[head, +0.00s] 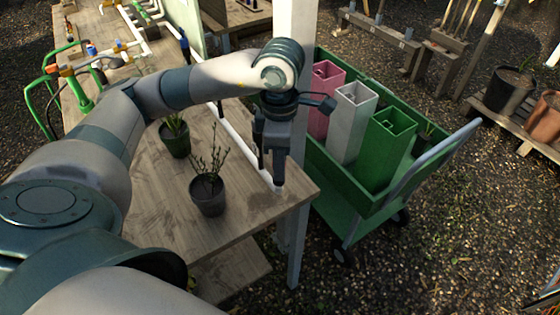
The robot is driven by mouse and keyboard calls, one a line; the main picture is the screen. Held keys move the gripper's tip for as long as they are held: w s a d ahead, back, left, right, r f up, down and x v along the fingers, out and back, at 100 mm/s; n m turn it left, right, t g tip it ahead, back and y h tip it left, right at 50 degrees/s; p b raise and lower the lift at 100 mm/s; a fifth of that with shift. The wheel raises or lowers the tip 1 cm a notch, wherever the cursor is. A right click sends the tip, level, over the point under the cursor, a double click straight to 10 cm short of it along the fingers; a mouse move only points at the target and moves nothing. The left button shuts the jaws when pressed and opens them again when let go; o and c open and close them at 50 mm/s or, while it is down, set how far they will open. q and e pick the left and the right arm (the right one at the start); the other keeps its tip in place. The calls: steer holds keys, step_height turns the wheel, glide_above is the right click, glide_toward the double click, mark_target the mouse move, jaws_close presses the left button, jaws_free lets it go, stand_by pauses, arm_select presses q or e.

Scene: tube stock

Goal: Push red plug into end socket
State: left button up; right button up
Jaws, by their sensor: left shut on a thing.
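My left gripper (271,182) points down over the right end of the wooden table (240,222). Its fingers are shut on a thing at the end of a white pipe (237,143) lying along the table. The fingers hide what they hold, and I cannot make out the red plug. The end socket is also too small and covered to tell apart from the pipe's end. Whether the held thing touches the socket cannot be seen. My right gripper is not in view.
A potted twiggy plant (208,195) and a green pot (175,139) stand left of the gripper. A white post (296,90) rises close behind it. A green cart (345,195) with pink, white and green square tubes stands right.

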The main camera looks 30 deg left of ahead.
arm_select(q)
steer(key=shift+s+f+b, duration=0.1)
steer(key=shift+f+b, duration=0.2)
steer(key=shift+b, duration=0.1)
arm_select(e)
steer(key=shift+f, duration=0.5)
arm_select(q)
steer(key=o, duration=1.1)
steer(key=shift+r, duration=0.4)
step_height(320, 180, up, 17)
steer(key=shift+f+b, duration=0.2)
steer(key=shift+b, duration=0.7)
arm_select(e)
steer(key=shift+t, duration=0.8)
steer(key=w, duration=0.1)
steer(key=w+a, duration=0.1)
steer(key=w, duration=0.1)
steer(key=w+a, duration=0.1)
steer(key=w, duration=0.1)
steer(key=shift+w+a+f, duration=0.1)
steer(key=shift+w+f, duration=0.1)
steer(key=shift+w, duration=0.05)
